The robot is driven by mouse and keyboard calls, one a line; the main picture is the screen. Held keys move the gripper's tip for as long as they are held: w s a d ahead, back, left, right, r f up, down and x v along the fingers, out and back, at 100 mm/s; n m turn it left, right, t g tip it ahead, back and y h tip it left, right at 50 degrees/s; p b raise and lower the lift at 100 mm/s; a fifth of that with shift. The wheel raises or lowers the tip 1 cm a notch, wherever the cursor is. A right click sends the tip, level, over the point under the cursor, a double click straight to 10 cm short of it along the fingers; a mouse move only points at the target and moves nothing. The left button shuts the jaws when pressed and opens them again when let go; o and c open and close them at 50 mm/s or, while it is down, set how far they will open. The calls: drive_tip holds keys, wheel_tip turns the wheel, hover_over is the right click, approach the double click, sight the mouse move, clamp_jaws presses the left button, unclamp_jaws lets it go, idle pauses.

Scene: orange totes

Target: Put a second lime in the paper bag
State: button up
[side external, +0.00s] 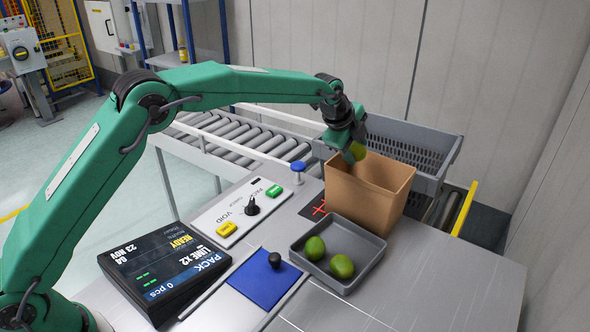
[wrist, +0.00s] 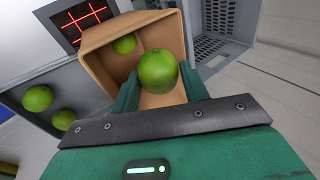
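My gripper (side external: 352,145) is shut on a green lime (side external: 357,152) and holds it above the open mouth of the brown paper bag (side external: 366,201). In the wrist view the held lime (wrist: 157,71) sits between the two green fingers of my gripper (wrist: 160,88), over the bag opening (wrist: 97,45). Another lime (wrist: 125,43) lies inside the bag in the wrist view; the bag's wall hides it in the side view. Two more limes (side external: 315,248) (side external: 341,266) lie in a shallow grey tray (side external: 368,258) in front of the bag.
A grey slatted crate (side external: 425,150) stands behind the bag on a roller conveyor (side external: 245,139). A button panel (side external: 240,210), a blue pad (side external: 264,279) and a display (side external: 163,272) reading "0 pcs" lie left of the tray. The steel table's right side (side external: 460,285) is clear.

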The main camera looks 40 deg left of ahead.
drive_tip(key=o, duration=0.4)
drive_tip(key=shift+r, duration=0.15)
drive_tip(key=v, duration=0.7)
drive_tip(key=shift+s+r, duration=0.15)
drive_tip(key=shift+r, duration=0.1)
idle(0.4)
drive_tip(key=shift+a, duration=0.1)
